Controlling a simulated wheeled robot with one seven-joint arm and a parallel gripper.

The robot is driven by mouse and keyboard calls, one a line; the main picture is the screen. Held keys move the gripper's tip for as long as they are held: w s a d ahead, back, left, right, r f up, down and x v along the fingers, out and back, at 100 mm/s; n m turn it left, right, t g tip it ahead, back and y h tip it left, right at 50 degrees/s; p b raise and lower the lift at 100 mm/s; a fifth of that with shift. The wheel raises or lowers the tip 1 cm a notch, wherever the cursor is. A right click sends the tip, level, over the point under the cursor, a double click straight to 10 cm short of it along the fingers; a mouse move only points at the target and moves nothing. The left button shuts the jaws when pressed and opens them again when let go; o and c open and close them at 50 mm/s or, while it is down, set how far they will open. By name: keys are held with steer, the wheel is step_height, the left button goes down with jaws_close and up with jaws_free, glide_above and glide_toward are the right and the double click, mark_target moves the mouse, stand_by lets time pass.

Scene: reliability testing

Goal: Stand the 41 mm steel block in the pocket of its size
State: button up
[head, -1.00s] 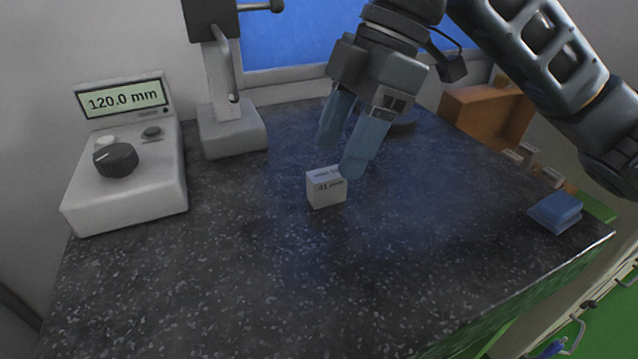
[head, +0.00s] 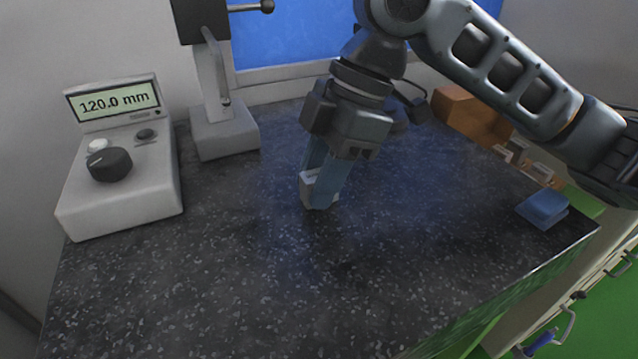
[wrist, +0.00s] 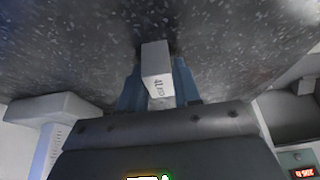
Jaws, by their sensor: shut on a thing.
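In the wrist view the block (wrist: 156,70) sits between the two blue fingers (wrist: 158,92), with a "41" marking on one face. It looks upright, at or very near the bench surface. I cannot make out a pocket of its size in these frames.
A grey device with a knob and a "120.0 mm" display (head: 113,102) stands at the left. Beside it is a grey press-like stand (head: 224,133). An orange-brown box (head: 463,108), small blocks and a blue item (head: 542,208) lie at the right. The bench front (head: 290,290) is clear.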

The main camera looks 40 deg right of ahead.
jaws_close()
